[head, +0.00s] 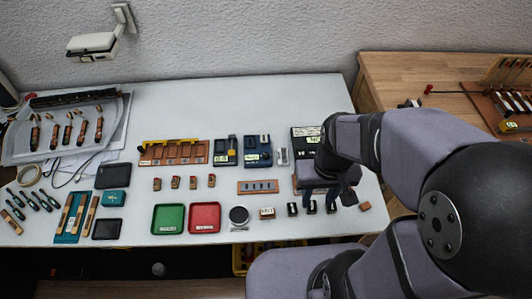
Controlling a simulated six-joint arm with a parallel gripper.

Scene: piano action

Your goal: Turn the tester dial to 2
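A black box (303,135) with pale green labels stands at the back right of the white table and may be the tester. My arm covers part of it, and I cannot make out a dial or its setting. Two dark blue devices, one on the left (225,151) and one on the right (258,151), stand to its left. My gripper (322,202) points down over the right part of the table, in front of the black box. Its fingertips are small and dark here, and I cannot tell whether they are apart or hold anything.
A green tray (168,219), a red tray (205,217) and a round dark dish (239,216) lie along the front. Small dark blocks (292,209) stand near my gripper. An orange rack (174,152) is further left. A wooden bench (430,68) adjoins at right.

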